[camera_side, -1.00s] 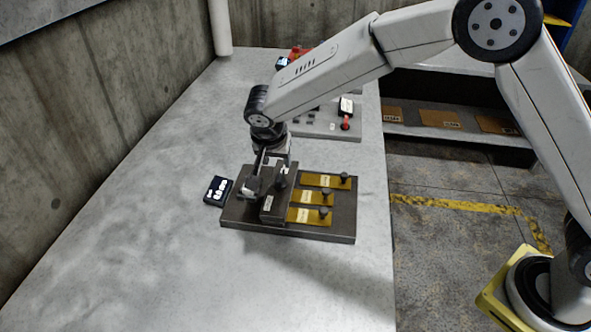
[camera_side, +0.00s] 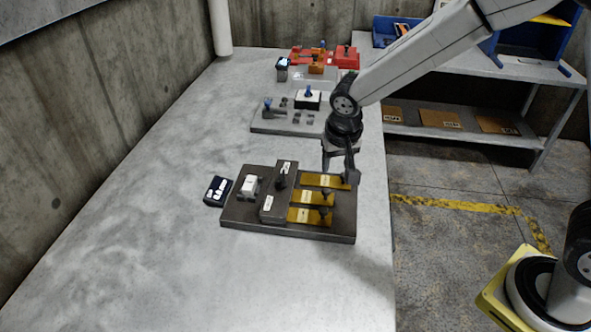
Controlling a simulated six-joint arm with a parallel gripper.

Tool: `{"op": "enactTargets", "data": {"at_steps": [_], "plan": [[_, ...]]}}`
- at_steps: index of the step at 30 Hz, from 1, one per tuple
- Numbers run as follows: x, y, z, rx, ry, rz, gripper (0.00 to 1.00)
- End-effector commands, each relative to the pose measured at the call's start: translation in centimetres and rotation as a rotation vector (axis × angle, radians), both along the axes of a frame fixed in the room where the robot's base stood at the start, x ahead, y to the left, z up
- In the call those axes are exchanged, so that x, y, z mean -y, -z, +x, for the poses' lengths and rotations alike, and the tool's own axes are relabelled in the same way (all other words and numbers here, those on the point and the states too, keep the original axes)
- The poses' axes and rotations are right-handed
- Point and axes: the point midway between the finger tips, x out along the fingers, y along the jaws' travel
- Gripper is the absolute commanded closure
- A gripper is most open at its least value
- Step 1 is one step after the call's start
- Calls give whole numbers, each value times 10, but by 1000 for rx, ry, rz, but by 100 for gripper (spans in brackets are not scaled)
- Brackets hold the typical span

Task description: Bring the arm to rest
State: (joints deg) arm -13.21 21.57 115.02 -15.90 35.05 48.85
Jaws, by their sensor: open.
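My gripper (camera_side: 340,178) is open and points down at the right rear corner of the dark control board (camera_side: 240,217). Its fingers are around or just over the knob of the rear yellow strip; I cannot tell if they touch it. The board lies on the grey table (camera_side: 150,240). It carries three yellow strips (camera_side: 306,216) with dark knobs, a raised block with a dark lever (camera_side: 282,178), and a white block (camera_side: 249,186) at the left.
A small black box with white marks (camera_side: 217,191) lies left of the board. Behind stand a grey panel (camera_side: 270,127) with a blue-topped switch and red units (camera_side: 346,57). A shelf (camera_side: 450,133) stands at the right rear. The table's left and front are clear.

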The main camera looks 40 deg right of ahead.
Motion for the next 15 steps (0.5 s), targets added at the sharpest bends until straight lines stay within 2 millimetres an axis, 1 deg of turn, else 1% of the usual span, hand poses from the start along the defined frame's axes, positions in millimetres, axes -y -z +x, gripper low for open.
{"op": "enactTargets", "data": {"at_steps": [1,6,12,15], "plan": [[9,-1,-12,-5,-27,8,46],[33,-1,-50,-13,-148,28,46],[55,2,-96,-6,-280,39,46],[62,4,-115,3,-333,36,46]]}}
